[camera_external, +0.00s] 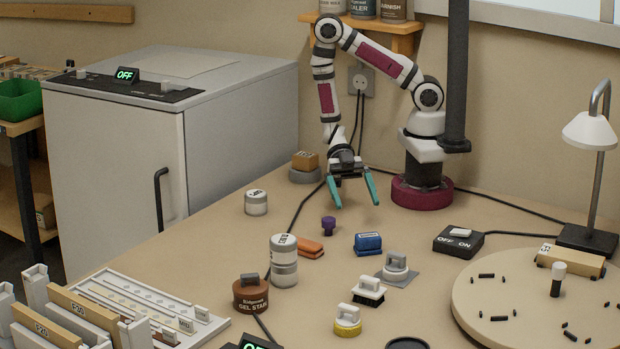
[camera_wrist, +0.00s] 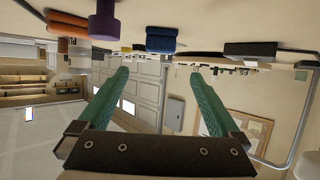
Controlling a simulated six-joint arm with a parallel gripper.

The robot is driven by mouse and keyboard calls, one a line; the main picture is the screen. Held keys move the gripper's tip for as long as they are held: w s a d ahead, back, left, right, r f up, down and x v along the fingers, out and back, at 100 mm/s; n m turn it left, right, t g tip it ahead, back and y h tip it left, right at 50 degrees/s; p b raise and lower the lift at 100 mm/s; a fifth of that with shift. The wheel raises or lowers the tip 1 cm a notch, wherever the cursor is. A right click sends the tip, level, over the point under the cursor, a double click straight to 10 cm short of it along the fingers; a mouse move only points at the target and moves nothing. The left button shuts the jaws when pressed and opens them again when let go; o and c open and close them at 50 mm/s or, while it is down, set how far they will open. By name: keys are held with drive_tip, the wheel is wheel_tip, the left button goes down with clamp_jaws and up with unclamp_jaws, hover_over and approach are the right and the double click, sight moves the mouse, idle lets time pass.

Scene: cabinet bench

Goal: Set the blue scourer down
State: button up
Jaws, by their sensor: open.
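The blue scourer (camera_external: 368,243) appears to be the blue block with a pale label, lying on the bench right of centre. In the wrist view, which is upside down, a blue block (camera_wrist: 161,39) shows near the top middle. My gripper (camera_external: 356,203) is open, with its teal fingers spread apart and nothing between them. It hangs above the bench, behind the blue block and apart from it. The fingers also show in the wrist view (camera_wrist: 160,73).
A purple knob-like piece (camera_external: 328,225) and orange blocks (camera_external: 309,248) lie left of the blue block. A grey handled piece (camera_external: 396,266) stands close to its front right. A stacked white canister (camera_external: 284,262), switch box (camera_external: 458,241) and round turntable (camera_external: 535,308) stand around. Bare bench lies between.

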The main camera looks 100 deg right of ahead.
drive_tip(key=w+h, duration=0.1)
drive_tip(key=w+d+m+t, duration=0.1)
drive_tip(key=w, duration=0.1)
drive_tip(key=w+d+f+t+h, duration=0.1)
drive_tip(key=shift+w+d+h, duration=0.1)
drive_tip(key=shift+w+h, duration=0.05)
drive_tip(key=shift+h, duration=0.15)
drive_tip(key=w+d+m+t+h, duration=0.1)
drive_tip(key=w+d, duration=0.1)
drive_tip(key=w+d+m+h, duration=0.1)
drive_tip(key=w+h, duration=0.1)
drive_tip(key=w+d+m+t+h, duration=0.1)
drive_tip(key=w+d, duration=0.1)
drive_tip(key=shift+d+r+t, duration=0.3)
drive_tip(key=shift+d, duration=0.05)
drive_tip(key=d+r+m+h, duration=0.8)
drive_tip(key=d+m+h, duration=0.1)
drive_tip(key=d, duration=0.3)
drive_tip(key=s+a+r+m+g+y, duration=0.1)
drive_tip(key=s+a+r+m, duration=0.1)
drive_tip(key=s, duration=0.4)
drive_tip(key=s+a+r+m+g+y, duration=0.1)
drive_tip(key=s+a+r+m+g, duration=0.1)
drive_tip(key=s, duration=0.5)
drive_tip(key=s+a+r+m+g+y, duration=0.1)
drive_tip(key=s+a+r+m, duration=0.3)
drive_tip(key=s+m, duration=0.2)
drive_tip(key=shift+s+a+r+m+g+y, duration=0.3)
drive_tip(key=shift+s+a+g+y, duration=0.1)
drive_tip(key=shift+s, duration=0.35)
